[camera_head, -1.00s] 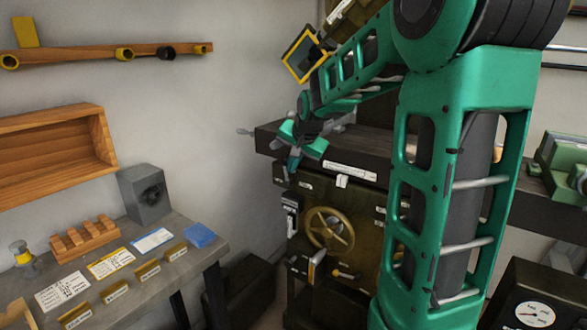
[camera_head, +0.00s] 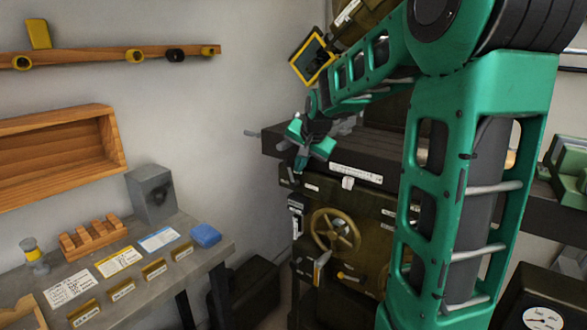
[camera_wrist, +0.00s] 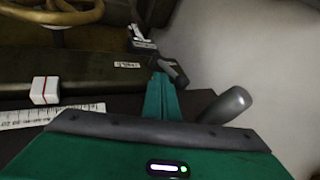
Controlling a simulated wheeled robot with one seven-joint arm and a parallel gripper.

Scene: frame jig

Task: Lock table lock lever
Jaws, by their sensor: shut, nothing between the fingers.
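My gripper (camera_head: 300,165) is at the front left edge of the dark machine table (camera_head: 370,157), pointing down. In the wrist view its teal fingers (camera_wrist: 161,98) are together and hold nothing. A short dark lever (camera_wrist: 174,73) sits right beside the fingertips; I cannot tell whether they touch it. It may be the table lock lever, but no label confirms this. In the head view my gripper largely hides that spot. A grey-knobbed handle (camera_wrist: 228,105) sticks out from the table's end, right of the fingers in the wrist view; it also shows in the head view (camera_head: 254,133).
A brass handwheel (camera_head: 335,231) and a lever with an orange part (camera_head: 321,267) are below the table. A white block (camera_wrist: 44,90) sits by a scale strip (camera_wrist: 30,115). A workbench (camera_head: 200,245) stands left. The space left of the machine table is open.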

